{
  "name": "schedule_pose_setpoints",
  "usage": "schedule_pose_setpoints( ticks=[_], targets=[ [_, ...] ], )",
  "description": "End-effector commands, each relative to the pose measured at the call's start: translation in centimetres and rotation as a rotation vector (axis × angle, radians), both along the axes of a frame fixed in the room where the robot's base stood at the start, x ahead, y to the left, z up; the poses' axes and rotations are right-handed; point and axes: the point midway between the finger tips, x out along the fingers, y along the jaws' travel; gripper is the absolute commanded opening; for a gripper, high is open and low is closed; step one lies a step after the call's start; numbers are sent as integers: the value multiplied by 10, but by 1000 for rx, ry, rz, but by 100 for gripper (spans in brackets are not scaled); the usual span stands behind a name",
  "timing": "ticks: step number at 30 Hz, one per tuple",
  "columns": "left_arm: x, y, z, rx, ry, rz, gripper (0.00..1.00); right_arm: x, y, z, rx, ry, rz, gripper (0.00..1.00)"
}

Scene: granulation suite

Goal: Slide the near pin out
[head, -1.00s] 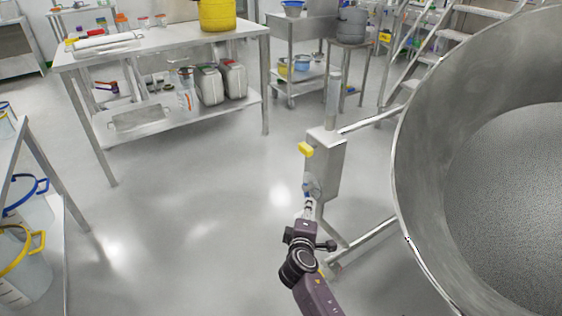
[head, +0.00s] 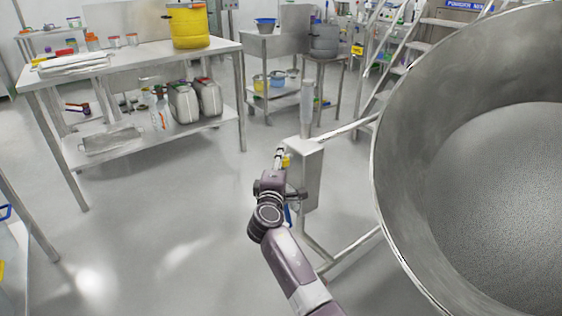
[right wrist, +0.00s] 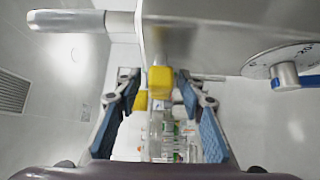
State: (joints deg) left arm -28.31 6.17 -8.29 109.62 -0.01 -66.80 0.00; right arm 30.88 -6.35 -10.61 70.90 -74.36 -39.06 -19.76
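A steel box-shaped post (head: 312,170) stands beside the large steel bowl. A yellow block (head: 286,160) shows at its left side, partly hidden by my right gripper (head: 279,155). In the right wrist view the yellow block (right wrist: 160,82), which looks like a pin's head, lies between the tips of my open right gripper (right wrist: 157,88). The blue-padded fingers stand apart on both sides, with no clear contact. A second yellow patch (right wrist: 140,101) shows behind it; I cannot tell what it is. My left gripper is not in view.
The large steel bowl (head: 385,190) fills the right side, joined to the post by bars. A round dial (right wrist: 285,70) with a blue handle is right of the fingers. A steel bench (head: 130,60) stands at the left. The floor between is clear.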

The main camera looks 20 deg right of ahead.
Motion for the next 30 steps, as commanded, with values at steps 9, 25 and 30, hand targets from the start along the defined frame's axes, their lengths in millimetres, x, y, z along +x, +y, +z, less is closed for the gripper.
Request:
schedule_pose_setpoints(
  ticks=[9,25,30],
  targets=[
    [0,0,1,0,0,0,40,1,-1,0,0,1,0,32],
    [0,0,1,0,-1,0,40,1,-1,-1,0,1,-1,0],
    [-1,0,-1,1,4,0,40,-1,4,-2,1,2,0,0]
  ],
)
